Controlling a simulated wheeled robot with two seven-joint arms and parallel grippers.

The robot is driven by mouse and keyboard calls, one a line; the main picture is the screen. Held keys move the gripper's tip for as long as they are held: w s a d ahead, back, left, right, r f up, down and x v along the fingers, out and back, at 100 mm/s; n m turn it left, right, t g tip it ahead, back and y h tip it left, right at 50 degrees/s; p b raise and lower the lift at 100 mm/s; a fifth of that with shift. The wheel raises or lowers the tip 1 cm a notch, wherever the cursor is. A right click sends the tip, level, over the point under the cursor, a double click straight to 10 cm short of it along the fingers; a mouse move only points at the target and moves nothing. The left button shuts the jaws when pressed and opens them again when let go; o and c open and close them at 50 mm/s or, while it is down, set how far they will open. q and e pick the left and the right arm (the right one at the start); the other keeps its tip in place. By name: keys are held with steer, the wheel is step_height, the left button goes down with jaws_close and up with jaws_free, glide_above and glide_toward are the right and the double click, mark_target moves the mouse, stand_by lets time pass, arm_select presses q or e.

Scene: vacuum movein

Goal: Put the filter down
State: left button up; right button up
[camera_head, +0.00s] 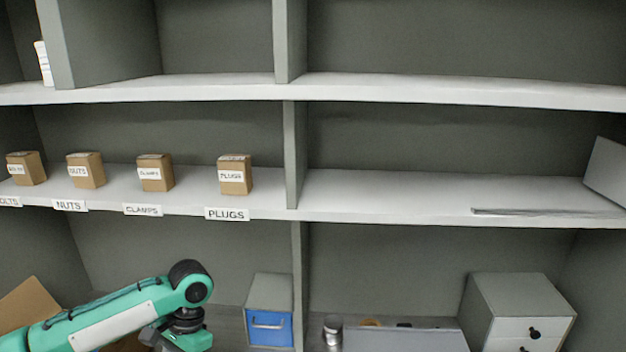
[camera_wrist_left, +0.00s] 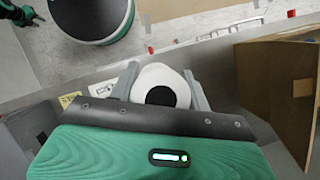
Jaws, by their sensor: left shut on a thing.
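The filter (camera_wrist_left: 161,84), a white round piece with a dark centre, sits between the two grey fingers of my left gripper (camera_wrist_left: 160,76) in the left wrist view. The fingers are shut on its sides. Its lower part is hidden behind the gripper's dark front edge. In the head view my left arm reaches in from the lower left, but its fingers and the filter are out of sight below the frame. My right gripper does not show clearly in either view.
Boxes labelled bolts, nuts, clamps and plugs (camera_head: 235,175) stand on the middle shelf (camera_head: 400,200). Below are a blue-fronted box (camera_head: 270,327), a metal cylinder (camera_head: 332,331) and a drawer unit (camera_head: 520,308). A cardboard box (camera_wrist_left: 275,85) is right of the filter. The middle shelf's right bay has free room.

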arm_select(q)
steer(key=s+d+n+h, duration=0.2)
steer(key=s+d+n, duration=0.3)
steer(key=n, duration=0.1)
steer(key=shift+s+f+g, duration=0.25)
steer(key=shift+s+g, duration=0.05)
steer(key=shift+w+d, duration=0.1)
stand_by(0.3)
